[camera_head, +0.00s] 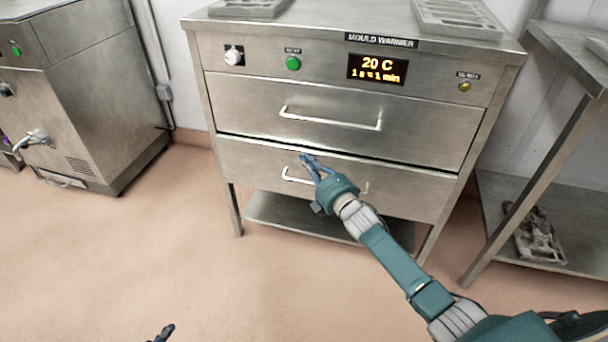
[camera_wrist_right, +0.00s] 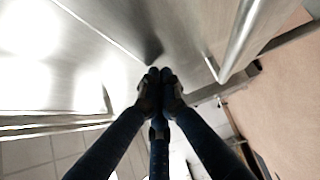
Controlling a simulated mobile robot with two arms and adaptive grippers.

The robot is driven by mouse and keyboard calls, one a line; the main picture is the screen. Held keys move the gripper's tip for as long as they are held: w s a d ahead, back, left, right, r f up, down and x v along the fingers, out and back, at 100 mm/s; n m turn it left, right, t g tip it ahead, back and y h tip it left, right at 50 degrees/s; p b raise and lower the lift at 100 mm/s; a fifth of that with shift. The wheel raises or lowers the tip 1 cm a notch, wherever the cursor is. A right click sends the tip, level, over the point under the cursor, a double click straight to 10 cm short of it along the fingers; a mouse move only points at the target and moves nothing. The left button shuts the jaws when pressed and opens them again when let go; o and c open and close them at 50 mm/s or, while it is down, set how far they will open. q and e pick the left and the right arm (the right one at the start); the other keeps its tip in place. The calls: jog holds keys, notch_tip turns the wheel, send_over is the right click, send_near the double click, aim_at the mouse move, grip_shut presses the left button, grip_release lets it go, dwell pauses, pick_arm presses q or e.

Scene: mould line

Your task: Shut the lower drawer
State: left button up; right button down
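The lower drawer (camera_head: 400,192) is the lower steel front of the mould warmer, under the upper drawer. A narrow dark gap shows along its top edge. Its front looks close to flush with the cabinet; I cannot tell exactly how far it stands out. Its bar handle (camera_head: 294,178) is partly hidden behind my right gripper (camera_head: 305,157). That gripper is at the drawer front, near the top edge, with its fingers together and nothing between them. In the wrist view the fingertips (camera_wrist_right: 160,73) meet beside the steel front, with a handle bar (camera_wrist_right: 240,40) to their right. Only a dark tip of my left gripper (camera_head: 164,333) shows at the bottom edge.
The upper drawer (camera_head: 420,128) looks shut, below a panel with a display (camera_head: 377,70) reading 20 C. A lower shelf (camera_head: 285,213) runs under the drawers. A steel machine (camera_head: 95,100) stands left and a table (camera_head: 545,150) right. The floor in front is clear.

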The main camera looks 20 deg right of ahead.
pick_arm(q)
jog(key=w+d+r+t, duration=0.2)
jog(key=w+r+t, duration=0.1)
jog(key=w+r, duration=0.1)
jog(key=shift+w+r+h+b, duration=0.35)
jog(key=shift+w+h+b, duration=0.05)
jog(key=shift+w, duration=0.1)
pick_arm(e)
jog(key=shift+w+d+r, duration=0.1)
jog(key=shift+w+d, duration=0.65)
jog(key=shift+w, duration=0.15)
pick_arm(q)
jog(key=shift+a, duration=0.1)
pick_arm(e)
jog(key=s+d, duration=0.1)
jog(key=s, duration=1.1)
jog(key=shift+d, duration=0.35)
